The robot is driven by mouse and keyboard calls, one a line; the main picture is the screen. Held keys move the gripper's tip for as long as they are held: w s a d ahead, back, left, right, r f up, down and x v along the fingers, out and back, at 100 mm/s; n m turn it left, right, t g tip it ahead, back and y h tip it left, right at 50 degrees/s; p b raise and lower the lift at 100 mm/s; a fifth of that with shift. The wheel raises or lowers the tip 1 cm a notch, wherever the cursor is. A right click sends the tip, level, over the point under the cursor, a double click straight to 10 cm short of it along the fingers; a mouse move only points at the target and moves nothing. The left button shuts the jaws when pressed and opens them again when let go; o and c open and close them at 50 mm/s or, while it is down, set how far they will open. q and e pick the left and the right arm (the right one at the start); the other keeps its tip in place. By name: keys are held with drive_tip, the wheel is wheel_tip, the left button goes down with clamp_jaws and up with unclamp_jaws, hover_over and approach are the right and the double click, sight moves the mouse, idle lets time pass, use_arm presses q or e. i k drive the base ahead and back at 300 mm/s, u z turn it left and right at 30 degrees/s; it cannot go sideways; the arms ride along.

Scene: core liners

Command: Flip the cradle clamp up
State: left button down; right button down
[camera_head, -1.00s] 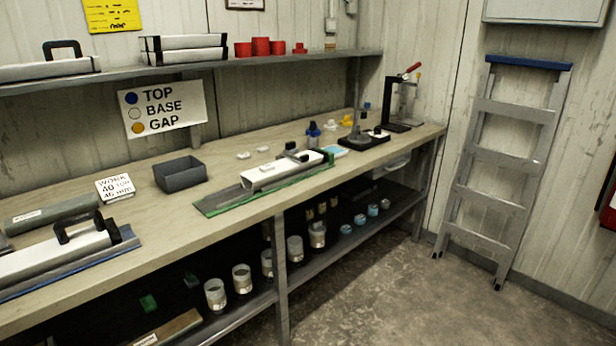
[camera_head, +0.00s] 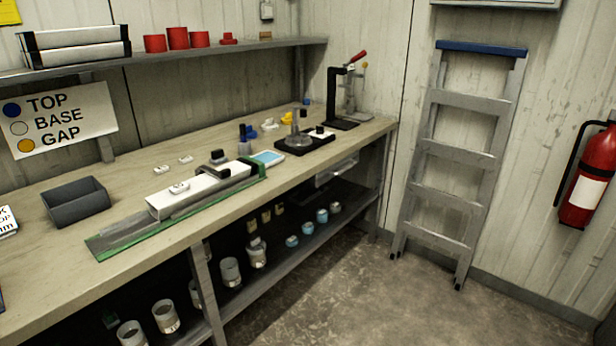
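A white core liner (camera_head: 210,186) lies in a long grey cradle (camera_head: 125,232) on a green base, near the front edge of the bench. A dark cradle clamp (camera_head: 219,158) sits at the liner's right part, with a dark block beside it at the cradle's right end. The clamp is too small in view to tell exactly how its arm lies. Neither of my grippers shows in the head view.
The wooden bench (camera_head: 70,188) also holds a grey bin (camera_head: 76,202), a black-based stand (camera_head: 304,142) and a press with a red handle (camera_head: 343,95). A ladder (camera_head: 460,160) and fire extinguisher (camera_head: 589,175) are at right. The floor (camera_head: 400,300) is clear.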

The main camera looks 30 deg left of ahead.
sight(225, 175)
drive_tip(key=u, duration=0.05)
drive_tip(key=i, duration=1.05)
drive_tip(key=u, duration=0.75)
drive_tip(key=i, duration=0.35)
drive_tip(key=u, duration=0.25)
